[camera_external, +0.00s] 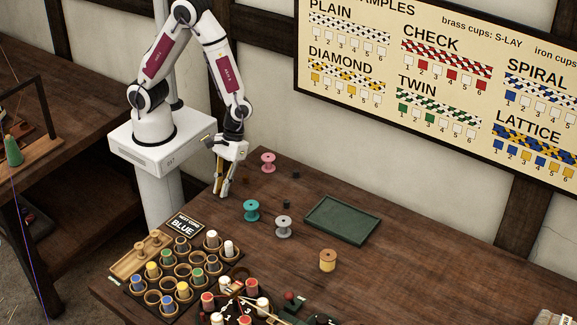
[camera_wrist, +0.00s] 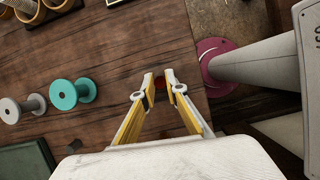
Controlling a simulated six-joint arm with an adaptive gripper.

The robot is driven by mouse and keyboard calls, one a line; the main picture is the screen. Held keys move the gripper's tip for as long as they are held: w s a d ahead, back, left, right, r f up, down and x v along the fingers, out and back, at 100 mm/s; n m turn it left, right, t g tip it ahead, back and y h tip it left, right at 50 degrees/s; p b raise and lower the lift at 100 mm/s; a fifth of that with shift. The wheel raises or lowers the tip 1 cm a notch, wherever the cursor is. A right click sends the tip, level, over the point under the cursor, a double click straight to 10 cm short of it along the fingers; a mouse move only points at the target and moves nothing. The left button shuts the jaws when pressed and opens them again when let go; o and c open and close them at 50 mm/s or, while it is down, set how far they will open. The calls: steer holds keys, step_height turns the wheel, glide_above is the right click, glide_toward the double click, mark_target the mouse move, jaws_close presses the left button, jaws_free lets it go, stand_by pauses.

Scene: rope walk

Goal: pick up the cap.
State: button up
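My gripper (camera_external: 221,194) hangs with its fingers pointing down near the table's left edge, beside the teal spool. In the wrist view its two yellow-sided fingers (camera_wrist: 159,80) are apart. A small dark red thing (camera_wrist: 160,84) shows between the fingertips, partly hidden by them; I cannot tell whether it is the cap or whether the fingers touch it. None is clear enough to name as the cap.
A teal spool (camera_external: 251,210), a grey spool (camera_external: 283,226), a pink spool (camera_external: 268,162) and a yellow-brown spool (camera_external: 327,260) stand on the table. A rack of cups with bobbins (camera_external: 168,270) is at front left. The table's right side is largely clear.

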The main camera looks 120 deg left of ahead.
stand_by(0.4)
step_height(320, 180, up, 10)
stand_by(0.9)
stand_by(0.7)
